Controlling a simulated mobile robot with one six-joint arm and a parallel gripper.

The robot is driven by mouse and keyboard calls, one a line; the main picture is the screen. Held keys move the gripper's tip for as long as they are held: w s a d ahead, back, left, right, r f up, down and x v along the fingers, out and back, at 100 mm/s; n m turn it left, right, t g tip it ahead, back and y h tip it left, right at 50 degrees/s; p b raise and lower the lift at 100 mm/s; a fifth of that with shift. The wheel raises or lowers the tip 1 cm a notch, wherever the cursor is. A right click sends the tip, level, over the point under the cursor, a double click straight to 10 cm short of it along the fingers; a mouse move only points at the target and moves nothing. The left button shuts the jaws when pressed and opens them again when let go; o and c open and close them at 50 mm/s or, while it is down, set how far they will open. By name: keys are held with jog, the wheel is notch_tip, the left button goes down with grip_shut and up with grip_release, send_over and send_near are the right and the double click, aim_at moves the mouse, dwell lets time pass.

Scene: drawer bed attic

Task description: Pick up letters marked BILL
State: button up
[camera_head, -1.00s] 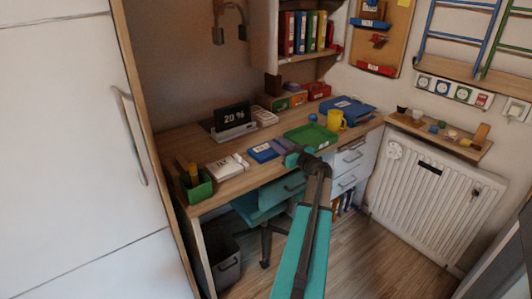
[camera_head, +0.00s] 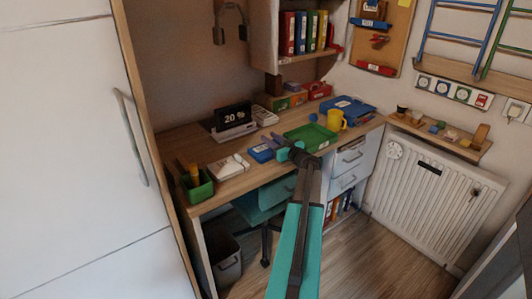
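A white, paper-like item (camera_head: 228,166) with small dark marks lies near the desk's front edge at the left. It may be a letter or a stack, but I cannot read BILL on it. A blue flat item (camera_head: 260,153) lies to its right.
The wooden desk (camera_head: 178,141) also holds a display reading 20 (camera_head: 233,117), a yellow mug (camera_head: 336,120), a blue folder (camera_head: 354,107) and a green pen holder (camera_head: 199,188). A teal chair (camera_head: 262,204) stands below. A white cupboard (camera_head: 75,140) borders the left.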

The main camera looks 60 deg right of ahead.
grip_shut()
jog(key=shift+w+a+b, duration=0.1)
jog(key=shift+b, duration=0.9)
